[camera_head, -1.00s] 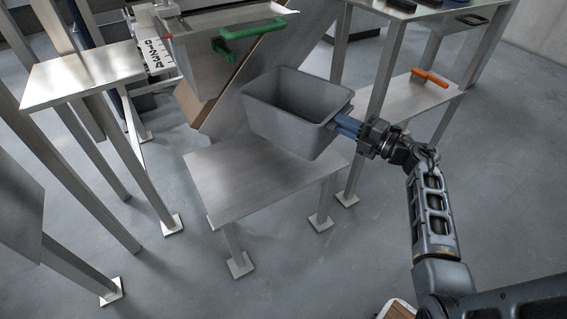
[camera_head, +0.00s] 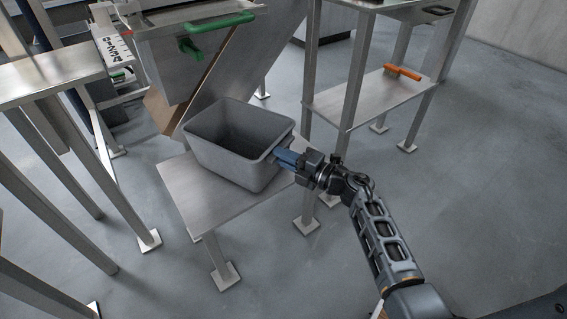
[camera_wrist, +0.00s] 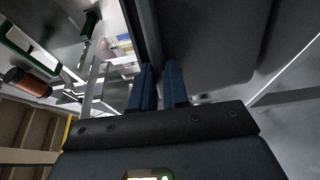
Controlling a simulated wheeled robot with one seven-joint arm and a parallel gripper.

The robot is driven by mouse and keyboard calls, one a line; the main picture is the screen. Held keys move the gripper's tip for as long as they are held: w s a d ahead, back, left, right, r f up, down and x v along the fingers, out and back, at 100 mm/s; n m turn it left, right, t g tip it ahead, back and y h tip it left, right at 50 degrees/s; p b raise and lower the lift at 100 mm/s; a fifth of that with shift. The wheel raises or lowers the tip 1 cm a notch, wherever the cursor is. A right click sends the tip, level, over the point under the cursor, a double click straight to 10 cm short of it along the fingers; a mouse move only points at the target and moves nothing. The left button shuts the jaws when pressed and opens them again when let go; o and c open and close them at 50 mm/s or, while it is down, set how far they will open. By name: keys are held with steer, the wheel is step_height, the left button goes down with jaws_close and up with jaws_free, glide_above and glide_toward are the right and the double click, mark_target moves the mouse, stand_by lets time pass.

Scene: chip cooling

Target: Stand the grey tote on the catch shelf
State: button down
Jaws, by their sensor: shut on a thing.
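The grey tote (camera_head: 232,158) is upright and looks empty in the head view. It is over the low metal catch shelf (camera_head: 200,206), below the sloping chute. Its base is on the shelf top or just above it; I cannot tell which. My gripper (camera_head: 277,157) is shut on the tote's right-hand rim, with its blue fingers at the wall. In the wrist view the blue fingers (camera_wrist: 158,88) pinch the rim of the tote (camera_wrist: 205,40), which fills the upper right.
A sloping chute (camera_head: 240,75) and a box with a green handle (camera_head: 222,33) stand behind the tote. A metal rack (camera_head: 345,103) with an orange-handled item (camera_head: 402,72) is to the right. A metal table (camera_head: 55,72) is at left. Open floor lies at lower right.

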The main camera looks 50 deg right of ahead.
steer(key=shift+f, duration=0.5)
steer(key=c, duration=1.1)
jaws_free()
steer(key=s, duration=0.4)
steer(key=s+p, duration=0.1)
steer(key=s, duration=0.3)
steer(key=s+d+p, duration=0.1)
steer(key=s, duration=0.3)
steer(key=s+a+r+m+t+h, duration=0.1)
steer(key=s+a+r+m, duration=0.3)
steer(key=a, duration=0.4)
steer(key=s+a+r+m+t+h, duration=0.1)
steer(key=s+a+r+m, duration=0.3)
steer(key=a, duration=0.4)
steer(key=s+a+r+m+g, duration=0.1)
steer(key=s+a+r+m, duration=0.1)
steer(key=s, duration=0.3)
steer(key=s+a+r+m+g, duration=0.2)
steer(key=s+a+r+m, duration=0.1)
steer(key=s+m, duration=0.2)
steer(key=s+a+r+m+g, duration=0.2)
steer(key=s+a+m, duration=0.1)
steer(key=s+m, duration=0.1)
steer(key=shift+s+a+r, duration=0.25)
steer(key=shift+s+r, duration=0.1)
steer(key=shift+s, duration=0.05)
